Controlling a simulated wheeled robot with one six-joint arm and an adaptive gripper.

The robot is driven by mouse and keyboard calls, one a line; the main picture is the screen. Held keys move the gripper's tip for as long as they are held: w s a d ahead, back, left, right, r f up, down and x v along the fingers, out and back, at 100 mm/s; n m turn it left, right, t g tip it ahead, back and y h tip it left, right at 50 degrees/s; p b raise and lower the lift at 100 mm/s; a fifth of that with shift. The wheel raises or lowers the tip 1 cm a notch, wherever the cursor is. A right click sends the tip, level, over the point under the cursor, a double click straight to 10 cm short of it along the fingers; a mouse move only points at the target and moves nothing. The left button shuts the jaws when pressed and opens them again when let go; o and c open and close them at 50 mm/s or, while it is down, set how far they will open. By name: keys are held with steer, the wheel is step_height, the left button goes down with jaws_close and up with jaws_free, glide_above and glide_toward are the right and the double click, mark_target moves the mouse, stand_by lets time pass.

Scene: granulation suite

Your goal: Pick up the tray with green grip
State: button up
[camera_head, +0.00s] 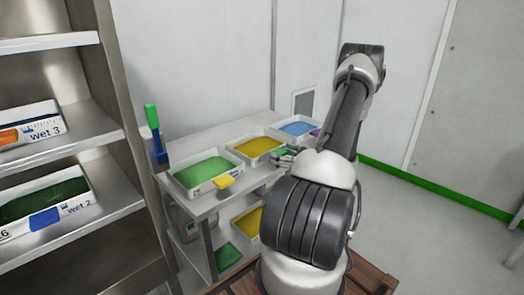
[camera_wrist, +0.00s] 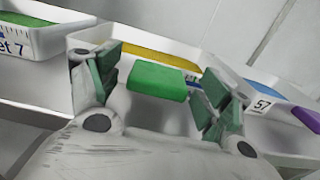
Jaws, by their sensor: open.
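The tray with the green grip is a white tray (camera_head: 232,149) with yellow contents, the middle one of three on the bench top. Its green grip (camera_wrist: 158,81) shows in the wrist view on the tray's near side; in the head view I cannot make it out behind my gripper. My gripper (camera_head: 284,158) is at the near side of this tray. In the wrist view my gripper (camera_wrist: 160,64) is open, with one finger on each side of the green grip. I cannot tell whether either finger touches it.
On the bench (camera_head: 205,208), a tray with green contents and a yellow grip (camera_head: 224,182) stands left. A tray with blue contents (camera_head: 298,128) and a purple grip (camera_wrist: 306,118) stands right. A steel rack (camera_head: 100,215) with trays is at far left.

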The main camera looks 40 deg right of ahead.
steer(key=shift+c, duration=0.2)
steer(key=c, duration=1.3)
steer(key=shift+r, duration=0.1)
